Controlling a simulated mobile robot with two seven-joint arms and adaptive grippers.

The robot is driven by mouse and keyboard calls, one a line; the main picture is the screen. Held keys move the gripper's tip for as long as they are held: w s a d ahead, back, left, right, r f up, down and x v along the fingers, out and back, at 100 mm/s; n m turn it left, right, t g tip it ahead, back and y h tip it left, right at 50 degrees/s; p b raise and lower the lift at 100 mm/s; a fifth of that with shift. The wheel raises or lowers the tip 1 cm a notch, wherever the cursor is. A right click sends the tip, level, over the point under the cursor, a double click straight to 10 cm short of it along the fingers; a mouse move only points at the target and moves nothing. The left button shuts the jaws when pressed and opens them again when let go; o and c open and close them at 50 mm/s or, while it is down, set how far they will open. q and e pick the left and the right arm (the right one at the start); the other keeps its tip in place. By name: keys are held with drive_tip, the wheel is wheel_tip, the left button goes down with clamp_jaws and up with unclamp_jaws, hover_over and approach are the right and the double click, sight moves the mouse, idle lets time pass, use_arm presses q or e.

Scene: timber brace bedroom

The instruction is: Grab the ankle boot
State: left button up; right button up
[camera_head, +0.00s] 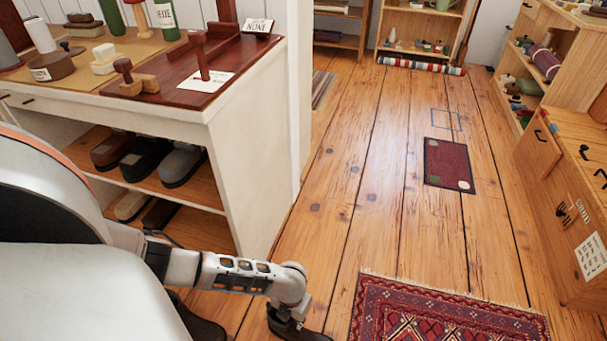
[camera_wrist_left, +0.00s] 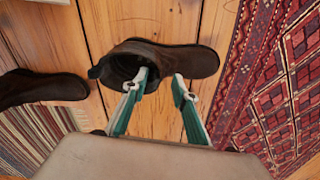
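A dark brown ankle boot (camera_wrist_left: 190,58) lies on the plank floor in the left wrist view, its toe to the right and its opening to the left. It also shows in the head view (camera_head: 292,328) at the bottom edge, partly hidden by my left arm. My left gripper (camera_wrist_left: 160,80) is open with its fingers apart. One fingertip overlaps the boot's opening and the other overlaps its near side; contact is unclear. A second dark boot (camera_wrist_left: 42,88) lies to the left in the wrist view. My right gripper is not in view.
A patterned red rug (camera_head: 440,315) lies right of the boot. A white-sided bench (camera_head: 255,150) with shoes on its lower shelves stands beside my left arm. A striped rug (camera_wrist_left: 35,140) lies under the second boot's side. The middle floor is mostly clear.

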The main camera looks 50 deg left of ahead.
use_arm(q)
drive_tip(key=shift+w, duration=0.2)
clamp_jaws()
